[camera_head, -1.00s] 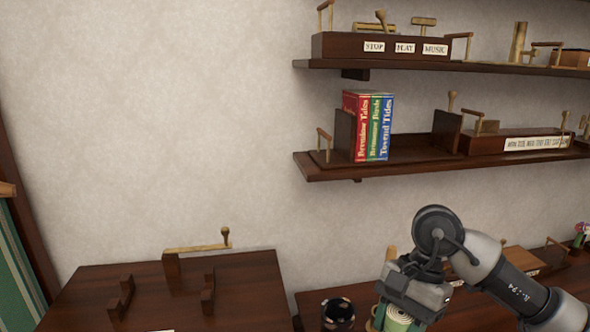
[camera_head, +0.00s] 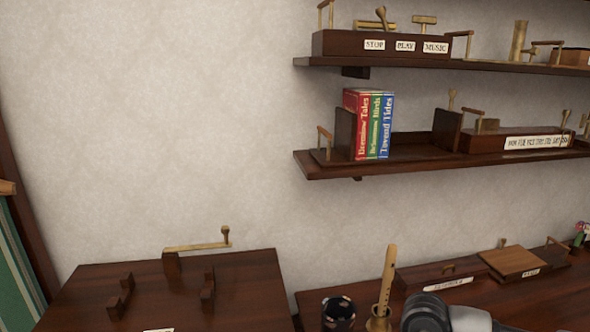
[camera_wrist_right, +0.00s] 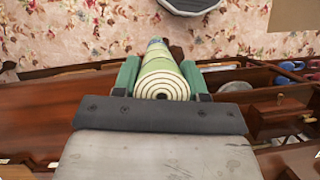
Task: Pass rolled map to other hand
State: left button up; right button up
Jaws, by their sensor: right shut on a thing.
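The rolled map (camera_wrist_right: 162,80) shows in the right wrist view end-on, a pale green and cream roll with ring-like layers at its near end. My right gripper (camera_wrist_right: 160,72) is shut on it, with one green finger on each side. The roll points away from the wrist, and its far end is partly hidden behind its near end. In the head view the map and the right gripper are out of sight; only a grey part of my arm shows at the bottom edge. My left gripper is in neither view.
A dark wooden desk (camera_head: 240,290) with two small brackets stands at left. A lower counter holds a patterned cup (camera_head: 338,312), a wooden flute on a stand (camera_head: 386,275) and flat boxes. Wall shelves hold books (camera_head: 374,125). Open compartments (camera_wrist_right: 265,80) lie right of the gripper in the wrist view.

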pick_arm(q)
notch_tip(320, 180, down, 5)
jog(key=b, duration=0.3)
pick_arm(e)
notch_tip(320, 180, down, 5)
jog(key=shift+f, duration=0.1)
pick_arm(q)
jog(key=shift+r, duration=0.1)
